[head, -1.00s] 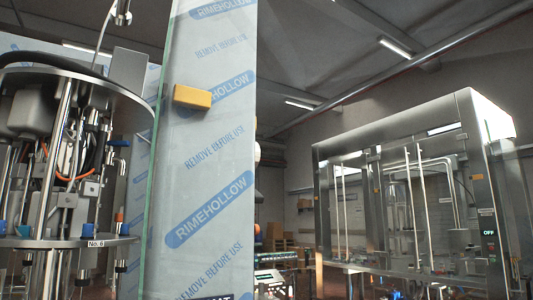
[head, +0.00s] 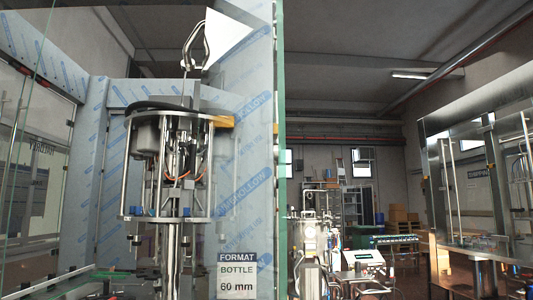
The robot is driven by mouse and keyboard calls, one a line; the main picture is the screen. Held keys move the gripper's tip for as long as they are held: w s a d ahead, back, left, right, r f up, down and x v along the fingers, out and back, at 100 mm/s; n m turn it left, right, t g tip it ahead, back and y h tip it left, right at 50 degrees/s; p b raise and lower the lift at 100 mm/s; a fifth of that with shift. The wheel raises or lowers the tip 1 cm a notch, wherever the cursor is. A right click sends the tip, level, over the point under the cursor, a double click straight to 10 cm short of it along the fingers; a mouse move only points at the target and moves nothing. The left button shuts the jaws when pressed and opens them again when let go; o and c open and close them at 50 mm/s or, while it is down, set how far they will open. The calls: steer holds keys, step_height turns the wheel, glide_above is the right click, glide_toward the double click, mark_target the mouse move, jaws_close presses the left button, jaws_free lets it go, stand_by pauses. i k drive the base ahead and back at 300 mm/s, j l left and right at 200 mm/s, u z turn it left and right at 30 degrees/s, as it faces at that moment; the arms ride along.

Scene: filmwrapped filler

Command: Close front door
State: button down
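A tall glass panel (head: 257,185), covered with blue-printed protective film, stands right of the filler. It looks like a door leaf, with a green glass edge (head: 282,150) on its right side. A yellow block (head: 222,121) and a placard reading "FORMAT BOTTLE 60 mm" (head: 237,275) show against it. The filler carousel (head: 180,165) stands in plain view to its left. I cannot tell for certain which panel is the front door. My gripper is not recognisable in the head view.
More filmed panels (head: 120,100) and clear glass stand behind and left of the filler. A second glazed machine frame (head: 465,190) is at the right. Between them are a control panel (head: 362,260) and pipework (head: 310,240). Cardboard boxes (head: 397,215) are further back.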

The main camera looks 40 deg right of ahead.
mark_target(224, 18)
steer(key=k+l, duration=0.1)
steer(key=k, duration=0.55)
steer(key=i+l, duration=0.1)
steer(key=l, duration=0.2)
steer(key=i+l, duration=0.1)
steer(key=l, duration=0.25)
steer(key=i+l, duration=0.25)
steer(key=i+l+u, duration=0.15)
steer(key=i+l, duration=0.15)
steer(key=l, duration=0.15)
steer(key=i+j, duration=0.15)
steer(key=k+j+z, duration=0.1)
steer(key=k, duration=0.2)
steer(key=k+j, duration=0.1)
steer(key=j, duration=0.2)
steer(key=k+j+z, duration=0.15)
steer(key=j, duration=0.15)
